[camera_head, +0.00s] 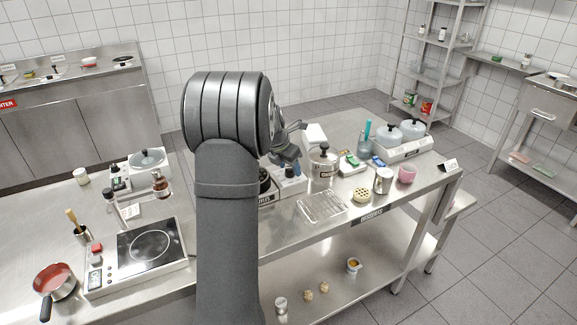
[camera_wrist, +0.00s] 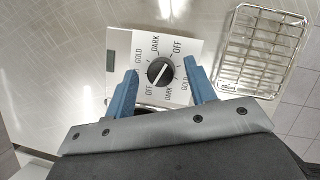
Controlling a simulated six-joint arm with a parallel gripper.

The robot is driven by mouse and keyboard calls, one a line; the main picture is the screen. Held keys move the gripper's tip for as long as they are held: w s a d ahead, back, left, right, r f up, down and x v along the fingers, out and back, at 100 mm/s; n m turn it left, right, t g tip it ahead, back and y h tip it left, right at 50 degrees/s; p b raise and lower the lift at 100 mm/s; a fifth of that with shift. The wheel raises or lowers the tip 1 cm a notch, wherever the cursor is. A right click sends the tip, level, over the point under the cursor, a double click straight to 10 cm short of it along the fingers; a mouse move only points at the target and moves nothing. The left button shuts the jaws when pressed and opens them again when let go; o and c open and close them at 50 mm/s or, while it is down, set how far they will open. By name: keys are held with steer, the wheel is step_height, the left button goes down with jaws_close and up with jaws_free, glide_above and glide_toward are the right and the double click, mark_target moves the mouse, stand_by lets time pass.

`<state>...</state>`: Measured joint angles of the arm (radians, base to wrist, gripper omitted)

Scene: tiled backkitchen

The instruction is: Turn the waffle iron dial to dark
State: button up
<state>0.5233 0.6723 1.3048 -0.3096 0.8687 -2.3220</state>
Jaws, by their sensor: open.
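The waffle iron's dial (camera_wrist: 160,71) is a round black knob with a white pointer mark. It sits on a pale control panel (camera_wrist: 178,48) printed with OFF, GOLD and DARK labels around it. The mark looks slanted; I cannot tell for sure which label it points to. My gripper (camera_wrist: 160,82) is open, its two blue fingers on either side of the dial, apparently apart from it. In the head view my gripper (camera_head: 285,156) hangs over the panel box (camera_head: 290,181); the black waffle iron (camera_head: 266,184) beside it is mostly hidden by my arm.
A wire cooling rack (camera_head: 322,206) lies on the steel table right of the panel; it also shows in the wrist view (camera_wrist: 262,48). Metal canister (camera_head: 383,181) and pink cup (camera_head: 407,173) stand farther right.

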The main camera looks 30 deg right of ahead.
steer(key=c, duration=1)
